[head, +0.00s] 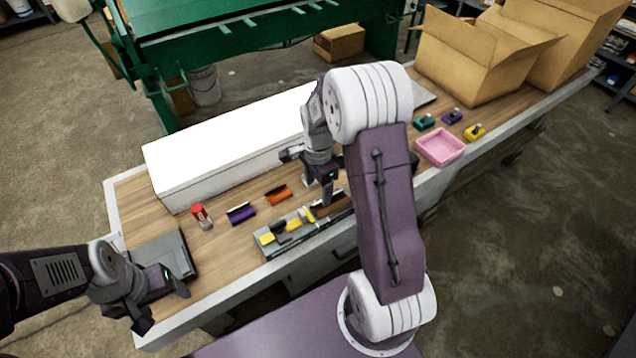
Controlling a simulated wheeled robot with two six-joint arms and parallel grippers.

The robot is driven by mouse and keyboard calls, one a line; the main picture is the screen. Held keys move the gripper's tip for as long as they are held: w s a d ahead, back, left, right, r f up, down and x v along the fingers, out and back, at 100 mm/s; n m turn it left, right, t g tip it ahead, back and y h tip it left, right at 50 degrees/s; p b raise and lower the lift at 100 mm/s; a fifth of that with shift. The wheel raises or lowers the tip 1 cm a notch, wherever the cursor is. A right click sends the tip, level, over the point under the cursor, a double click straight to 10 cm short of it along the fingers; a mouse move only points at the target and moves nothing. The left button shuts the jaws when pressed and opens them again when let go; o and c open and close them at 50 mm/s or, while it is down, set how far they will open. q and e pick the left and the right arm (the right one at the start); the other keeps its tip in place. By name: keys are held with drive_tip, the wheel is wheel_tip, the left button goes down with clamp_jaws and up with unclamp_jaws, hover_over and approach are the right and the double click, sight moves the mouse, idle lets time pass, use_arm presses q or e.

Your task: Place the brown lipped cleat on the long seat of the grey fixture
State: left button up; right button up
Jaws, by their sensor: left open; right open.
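The grey fixture (267,254) lies along the front edge of the bench, with yellow and black parts on its left half. A brown strip (330,209), which looks like the lipped cleat, lies at the fixture's right part, under my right gripper. Whether it is fully down on the long seat cannot be told, as the gripper and arm hide part of it. My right gripper (317,192) is open, pointing down just over the brown strip. My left gripper (162,306) is open and empty at the bench's left front corner, beside a dark grey plate (172,250).
Behind the fixture lie an orange piece (279,195), a purple piece (241,213) and a red-topped jar (201,214). A long white box (225,150) bounds the back. To the right are a pink tray (440,161), small green, purple and yellow items, and cardboard boxes (470,75).

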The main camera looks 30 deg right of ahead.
drive_tip(key=s+a+r+n, duration=0.1)
drive_tip(key=s+a+n, duration=0.2)
drive_tip(key=s+n, duration=0.3)
drive_tip(key=s+a+r+n+t, duration=0.1)
drive_tip(key=s+a+n, duration=0.3)
drive_tip(key=n, duration=0.6)
drive_tip(key=s, duration=0.2)
drive_tip(key=shift+s+a+r+n, duration=0.2)
drive_tip(key=shift+s+r+n, duration=0.1)
drive_tip(key=shift+r+n, duration=0.1)
